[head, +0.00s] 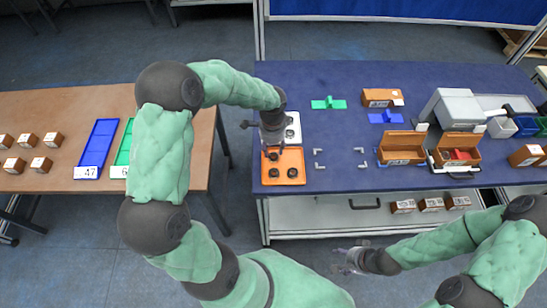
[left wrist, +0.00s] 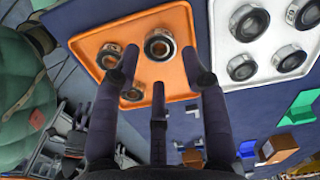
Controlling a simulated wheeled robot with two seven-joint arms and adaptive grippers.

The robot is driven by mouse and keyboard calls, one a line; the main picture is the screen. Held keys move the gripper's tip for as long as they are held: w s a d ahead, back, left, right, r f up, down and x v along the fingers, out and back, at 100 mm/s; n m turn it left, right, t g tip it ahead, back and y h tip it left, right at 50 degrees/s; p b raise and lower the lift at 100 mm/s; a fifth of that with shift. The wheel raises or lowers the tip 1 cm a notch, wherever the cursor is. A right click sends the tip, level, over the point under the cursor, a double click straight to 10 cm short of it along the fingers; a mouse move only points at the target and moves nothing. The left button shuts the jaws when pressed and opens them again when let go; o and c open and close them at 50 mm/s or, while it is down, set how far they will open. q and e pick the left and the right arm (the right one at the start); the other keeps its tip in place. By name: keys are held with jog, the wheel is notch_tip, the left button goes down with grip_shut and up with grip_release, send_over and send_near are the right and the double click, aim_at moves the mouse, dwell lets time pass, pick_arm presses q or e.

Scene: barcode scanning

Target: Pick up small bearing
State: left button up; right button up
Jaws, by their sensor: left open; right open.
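The orange tray (head: 283,181) holds three dark-ringed bearings. In the left wrist view, one bearing (left wrist: 160,45) lies in the gap between my left fingertips, a second bearing (left wrist: 109,55) is beside the left finger, and a third bearing (left wrist: 132,92) is partly hidden by the fingers. My left gripper (head: 272,150) hangs over the far left part of the orange tray, open, with nothing held. Whether its fingers touch a bearing cannot be told. My right gripper (head: 345,262) is open and empty, low in front of the table.
A white tray (left wrist: 222,40) with several larger bearings adjoins the orange tray. The blue table (head: 330,90) also carries white corner marks, green and blue holders (head: 385,117), brown boxes (head: 400,152) and a grey machine (head: 455,108). A wooden table with small boxes stands to the left.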

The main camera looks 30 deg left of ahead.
aim_at(273, 156)
pick_arm(q)
notch_tip(273, 156, down, 4)
jog(key=shift+w+d+f+b, duration=0.1)
jog(key=shift+f+b, duration=0.1)
jog(key=shift+b, duration=0.3)
jog(key=c, duration=0.8)
jog(key=shift+r, duration=0.5)
notch_tip(273, 156, up, 2)
jog(key=shift+r+p, duration=0.1)
jog(key=shift+p, duration=0.4)
jog(key=s+d+r, duration=0.1)
jog(key=d+r, duration=0.2)
jog(key=d, duration=0.1)
jog(key=s+d+r+p, duration=0.1)
jog(key=s+d+r, duration=0.1)
jog(key=d, duration=0.3)
jog(key=s+d+r+p, duration=0.1)
jog(key=d+r, duration=0.3)
jog(key=shift+s+d+r, duration=0.2)
jog(key=shift+r, duration=0.2)
